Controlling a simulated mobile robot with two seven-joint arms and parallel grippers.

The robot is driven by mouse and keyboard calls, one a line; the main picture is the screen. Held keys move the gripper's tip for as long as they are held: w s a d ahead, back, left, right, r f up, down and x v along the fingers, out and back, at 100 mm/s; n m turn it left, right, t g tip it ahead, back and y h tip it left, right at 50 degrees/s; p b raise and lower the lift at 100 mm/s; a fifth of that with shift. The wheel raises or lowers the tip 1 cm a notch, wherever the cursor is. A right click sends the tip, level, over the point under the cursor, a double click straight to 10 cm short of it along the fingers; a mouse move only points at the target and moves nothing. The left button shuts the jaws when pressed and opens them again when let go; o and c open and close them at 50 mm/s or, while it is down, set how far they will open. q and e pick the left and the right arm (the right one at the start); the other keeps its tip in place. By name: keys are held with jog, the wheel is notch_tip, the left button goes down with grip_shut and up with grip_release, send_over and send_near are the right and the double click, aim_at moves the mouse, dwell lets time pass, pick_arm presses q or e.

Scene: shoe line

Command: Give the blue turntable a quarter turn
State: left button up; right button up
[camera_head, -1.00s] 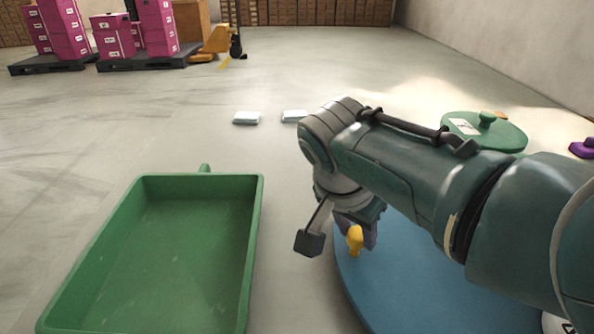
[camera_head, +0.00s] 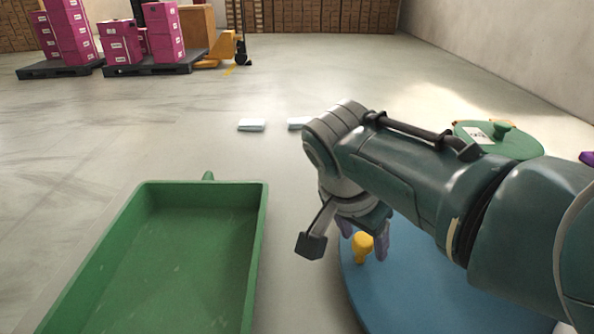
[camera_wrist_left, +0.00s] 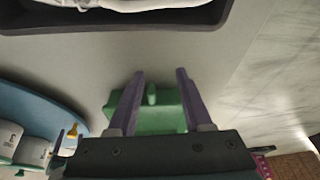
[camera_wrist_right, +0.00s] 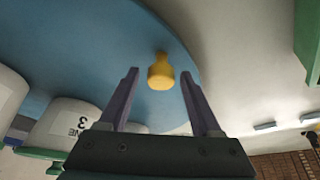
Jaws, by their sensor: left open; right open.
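The blue turntable (camera_head: 425,290) is a large round disc at the lower right of the head view, partly hidden by my right arm. A yellow knob (camera_head: 362,248) stands near its left rim. My right gripper (camera_head: 366,240) is open at the knob, with one finger on each side in the head view. In the right wrist view, the knob (camera_wrist_right: 160,72) shows between and just past the open fingertips; contact cannot be told. My left gripper (camera_wrist_left: 160,74) is open and empty in its wrist view. That view also shows the turntable (camera_wrist_left: 35,105) at the left.
A green tray (camera_head: 261,225) lies left of the turntable. White tubs (camera_wrist_right: 75,120) stand on the disc, one labelled 3. A green lid (camera_head: 510,148) shows behind my right arm. A dark tray with a white shoe (camera_wrist_left: 130,4) is in the left wrist view.

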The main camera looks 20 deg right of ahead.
jog(key=shift+o, duration=0.3)
jog(key=p+v, duration=0.6)
jog(key=v, duration=0.4)
